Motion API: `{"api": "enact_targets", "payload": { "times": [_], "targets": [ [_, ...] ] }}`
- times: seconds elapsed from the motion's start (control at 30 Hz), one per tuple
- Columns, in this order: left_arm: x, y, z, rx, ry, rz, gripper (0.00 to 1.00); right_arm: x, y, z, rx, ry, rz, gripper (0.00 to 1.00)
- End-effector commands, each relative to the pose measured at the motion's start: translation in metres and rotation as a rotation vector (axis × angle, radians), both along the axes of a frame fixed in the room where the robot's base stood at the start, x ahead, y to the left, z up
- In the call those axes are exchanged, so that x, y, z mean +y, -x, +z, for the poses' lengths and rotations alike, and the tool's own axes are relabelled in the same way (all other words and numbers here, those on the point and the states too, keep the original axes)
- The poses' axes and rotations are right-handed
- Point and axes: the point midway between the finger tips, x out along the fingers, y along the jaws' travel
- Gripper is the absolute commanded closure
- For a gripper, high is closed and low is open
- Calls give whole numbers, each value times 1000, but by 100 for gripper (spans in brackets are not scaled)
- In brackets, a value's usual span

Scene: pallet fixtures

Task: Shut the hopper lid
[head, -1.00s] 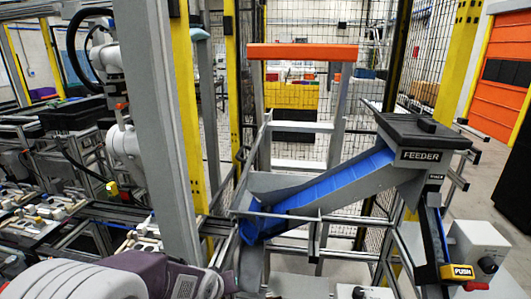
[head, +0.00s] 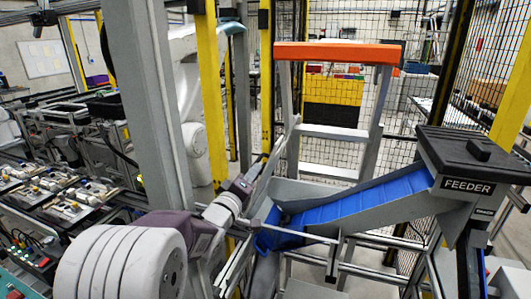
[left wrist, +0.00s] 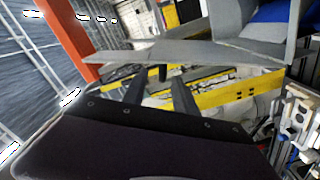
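The hopper lid (head: 465,150) is a dark grey panel with a raised block on top, at the right of the head view. It appears to lie flat over the hopper (head: 468,187) marked FEEDER; I see no clear gap under it. My left gripper (head: 256,170) is left of the blue chute in the head view, well away from the lid. In the left wrist view my left gripper (left wrist: 160,80) has two dark fingers apart with nothing between them. The lid is not recognisable in that view. My right gripper is not in view.
A blue chute (head: 350,200) with grey sides slopes down left from the hopper. An orange-topped grey frame (head: 335,53) stands behind it. A thick grey post (head: 150,110) and a yellow post (head: 211,95) stand left. Metal rails run below the chute.

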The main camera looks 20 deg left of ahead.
Motion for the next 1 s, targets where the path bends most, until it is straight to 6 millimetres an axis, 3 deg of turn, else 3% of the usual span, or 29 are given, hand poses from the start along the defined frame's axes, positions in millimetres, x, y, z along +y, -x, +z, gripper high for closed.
{"api": "enact_targets", "payload": {
  "times": [0.27,0.5,0.7,1.0],
  "targets": [
    [1,-8,3,-5,4,-2,66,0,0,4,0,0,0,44],
    [4,-57,4,-1,3,-2,66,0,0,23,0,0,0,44],
    [6,-85,3,-3,2,-1,66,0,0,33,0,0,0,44],
    [6,-90,0,-4,2,0,66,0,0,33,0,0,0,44]
  ]
}}
